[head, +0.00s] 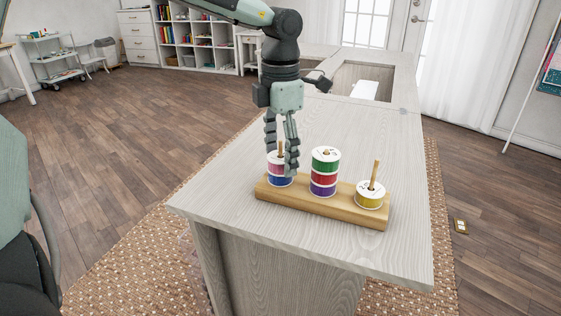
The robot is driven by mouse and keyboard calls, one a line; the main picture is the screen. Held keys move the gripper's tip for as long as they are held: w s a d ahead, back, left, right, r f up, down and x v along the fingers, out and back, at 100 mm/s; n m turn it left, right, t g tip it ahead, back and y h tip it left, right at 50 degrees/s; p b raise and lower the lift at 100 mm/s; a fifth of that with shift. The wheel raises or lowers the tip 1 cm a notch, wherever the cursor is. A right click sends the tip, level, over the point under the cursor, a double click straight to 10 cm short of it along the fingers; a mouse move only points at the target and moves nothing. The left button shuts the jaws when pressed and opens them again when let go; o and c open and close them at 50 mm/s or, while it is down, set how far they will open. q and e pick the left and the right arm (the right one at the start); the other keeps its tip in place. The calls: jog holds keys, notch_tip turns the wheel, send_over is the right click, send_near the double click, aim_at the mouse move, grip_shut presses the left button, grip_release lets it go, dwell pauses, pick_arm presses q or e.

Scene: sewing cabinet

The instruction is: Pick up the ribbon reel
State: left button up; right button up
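A wooden rack (318,204) with upright pegs stands near the front of the pale cabinet top. Its left peg holds a stack of ribbon reels, with a pink reel (274,169) above a blue reel (281,181). The middle stack has a green reel (324,166), a red reel (324,179) and a purple reel (323,190). A yellow reel (369,198) sits alone on the right peg. My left gripper (281,165) points down over the left stack, fingers apart on either side of its upper part. Whether they press on a reel is unclear. My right gripper is out of view.
The cabinet top (215,195) is bare left of the rack. Behind it is a recessed opening (345,75) with a white item (364,89) in it. The middle stack stands close to the right of my gripper. A shelf unit (200,45) is far back.

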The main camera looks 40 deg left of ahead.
pick_arm(q)
jog(key=c, duration=0.7)
jog(key=shift+c, duration=1.1)
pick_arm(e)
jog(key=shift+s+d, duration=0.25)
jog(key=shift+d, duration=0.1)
pick_arm(q)
notch_tip(320, 180, up, 10)
jog(key=shift+r, duration=0.1)
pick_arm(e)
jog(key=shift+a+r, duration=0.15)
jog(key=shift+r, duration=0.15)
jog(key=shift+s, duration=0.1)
